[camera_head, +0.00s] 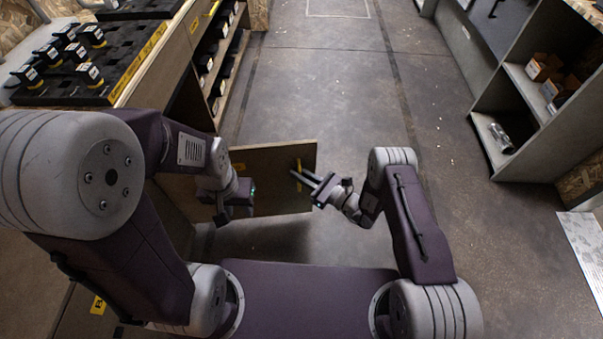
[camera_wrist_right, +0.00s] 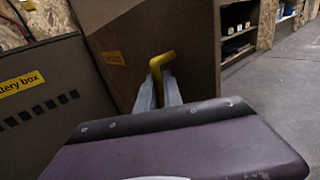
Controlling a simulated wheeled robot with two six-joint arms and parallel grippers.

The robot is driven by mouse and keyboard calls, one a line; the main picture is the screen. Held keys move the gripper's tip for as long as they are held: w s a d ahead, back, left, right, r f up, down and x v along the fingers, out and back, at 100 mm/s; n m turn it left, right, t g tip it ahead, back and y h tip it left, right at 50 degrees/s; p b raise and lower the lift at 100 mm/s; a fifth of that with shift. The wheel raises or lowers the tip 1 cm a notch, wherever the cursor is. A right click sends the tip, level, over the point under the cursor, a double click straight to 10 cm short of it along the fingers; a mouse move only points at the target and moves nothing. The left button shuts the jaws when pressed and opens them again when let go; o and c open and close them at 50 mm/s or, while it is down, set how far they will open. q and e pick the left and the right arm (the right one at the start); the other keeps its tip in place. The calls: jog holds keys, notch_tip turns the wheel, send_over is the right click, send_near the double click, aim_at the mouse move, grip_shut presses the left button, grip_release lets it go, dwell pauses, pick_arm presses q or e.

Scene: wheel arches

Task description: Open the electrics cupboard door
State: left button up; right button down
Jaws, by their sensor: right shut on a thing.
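The electrics cupboard door (camera_head: 268,163) is a brown panel standing swung out from the left-hand cabinet, across the aisle. Its yellow handle (camera_head: 299,172) is near the free right edge. My right gripper (camera_head: 306,178) is shut on the handle. The right wrist view shows the two grey fingers (camera_wrist_right: 160,92) at the yellow handle (camera_wrist_right: 162,62), with a small yellow label (camera_wrist_right: 114,58) on the door (camera_wrist_right: 190,40). My left gripper (camera_head: 224,212) hangs in front of the door's left part; its fingers are not clear. The cupboard's inside is mostly hidden by my left arm.
A panel with a yellow "battery box" label (camera_wrist_right: 22,82) stands left in the right wrist view. A black tray (camera_head: 85,60) of yellow-and-black items tops the left cabinet. Open shelves (camera_head: 530,110) with boxes stand right. The floor between (camera_head: 330,80) is clear.

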jog(key=shift+s+a, duration=0.1)
jog(key=c, duration=1.8)
grip_release()
jog(key=shift+o, duration=0.2)
jog(key=p+v, duration=0.2)
jog(key=v, duration=0.7)
jog(key=shift+p, duration=0.35)
